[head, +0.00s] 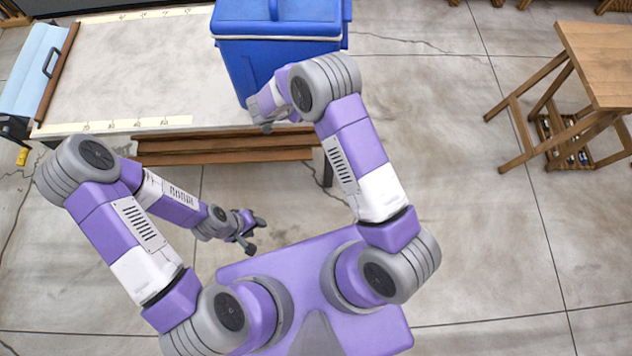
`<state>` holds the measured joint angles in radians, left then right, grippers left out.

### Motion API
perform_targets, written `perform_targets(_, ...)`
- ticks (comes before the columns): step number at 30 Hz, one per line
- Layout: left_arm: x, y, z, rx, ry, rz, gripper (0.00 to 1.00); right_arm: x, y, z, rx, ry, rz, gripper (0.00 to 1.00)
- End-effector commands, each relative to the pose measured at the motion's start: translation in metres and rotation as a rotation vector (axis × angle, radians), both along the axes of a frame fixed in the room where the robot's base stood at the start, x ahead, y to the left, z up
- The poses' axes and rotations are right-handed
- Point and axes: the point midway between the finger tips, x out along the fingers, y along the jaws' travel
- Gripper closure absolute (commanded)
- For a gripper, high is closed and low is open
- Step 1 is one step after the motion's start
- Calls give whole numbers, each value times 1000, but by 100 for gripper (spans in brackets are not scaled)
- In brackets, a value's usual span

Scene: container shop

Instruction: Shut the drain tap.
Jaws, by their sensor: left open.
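A blue lidded container (235,68) stands on the worktable near its right end. The drain tap cannot be made out; my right arm covers part of the container's front. My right gripper (266,127) is at the lower front of the container, by the table's front edge. Its fingers are small and partly hidden, so I cannot tell whether it is open or what it touches. My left gripper (256,234) is open and empty, low over the floor in front of the table.
The worktable (140,75) is mostly bare left of the container, with pale marked strips along its edges. A wooden stool (600,60) stands at right. The floor between stool and table is clear.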

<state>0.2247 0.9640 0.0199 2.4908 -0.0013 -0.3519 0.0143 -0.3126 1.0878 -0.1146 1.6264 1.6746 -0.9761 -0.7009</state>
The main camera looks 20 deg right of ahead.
Motion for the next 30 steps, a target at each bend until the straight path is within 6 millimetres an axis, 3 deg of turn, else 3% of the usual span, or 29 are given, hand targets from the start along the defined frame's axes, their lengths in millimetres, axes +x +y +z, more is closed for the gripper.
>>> perform_targets(3,0,0,-23,0,0,0,57,-2,-1,-6,1,-1,95,63)
perform_targets(30,0,0,-139,0,0,0,57,-5,-7,-6,-1,-3,564,63)
